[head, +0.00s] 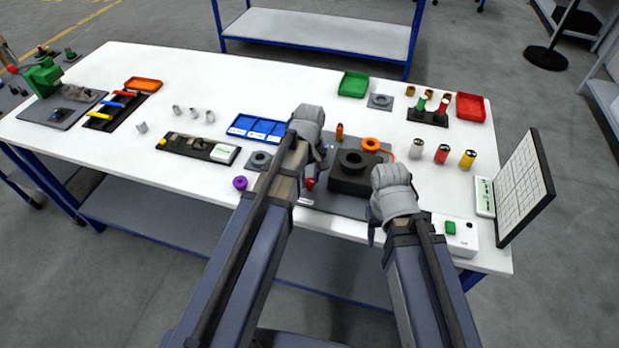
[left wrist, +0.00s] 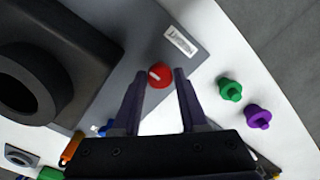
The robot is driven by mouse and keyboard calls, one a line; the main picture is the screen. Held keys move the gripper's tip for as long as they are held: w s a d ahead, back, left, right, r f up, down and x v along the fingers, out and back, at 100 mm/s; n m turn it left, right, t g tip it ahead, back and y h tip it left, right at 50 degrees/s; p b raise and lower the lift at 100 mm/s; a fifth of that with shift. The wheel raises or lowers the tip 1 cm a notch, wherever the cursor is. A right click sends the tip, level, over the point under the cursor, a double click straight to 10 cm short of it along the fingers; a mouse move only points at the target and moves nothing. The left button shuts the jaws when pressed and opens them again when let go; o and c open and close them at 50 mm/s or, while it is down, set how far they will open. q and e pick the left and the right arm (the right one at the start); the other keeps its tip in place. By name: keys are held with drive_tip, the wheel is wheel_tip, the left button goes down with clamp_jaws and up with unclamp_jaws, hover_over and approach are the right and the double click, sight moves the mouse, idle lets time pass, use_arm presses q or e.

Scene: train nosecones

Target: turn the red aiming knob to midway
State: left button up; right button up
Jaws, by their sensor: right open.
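The red knob (left wrist: 160,75) with a white pointer mark sits on a grey plate (left wrist: 205,75) beside a printed label in the left wrist view. In the head view the red knob (head: 310,184) shows partly behind my left arm. My left gripper (left wrist: 157,76) is open, with its fingertips apart on either side of the knob; I cannot tell whether they touch it. In the head view my left gripper (head: 321,165) points down over the plate, mostly hidden by its wrist.
A black block with a round ring (head: 352,178) stands right of the knob. A purple knob (left wrist: 257,116) and a green knob (left wrist: 229,89) lie near the plate. A blue tray (head: 257,128) is behind, and a white box with a green button (head: 461,238) is at right.

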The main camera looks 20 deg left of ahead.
use_arm(q)
clamp_jaws()
drive_tip(key=shift+m, duration=0.4)
drive_tip(key=m, duration=0.3)
drive_tip(key=shift+m, duration=0.4)
drive_tip(key=m, duration=0.4)
drive_tip(key=shift+m, duration=0.3)
drive_tip(key=m, duration=0.4)
drive_tip(key=shift+m, duration=2.2)
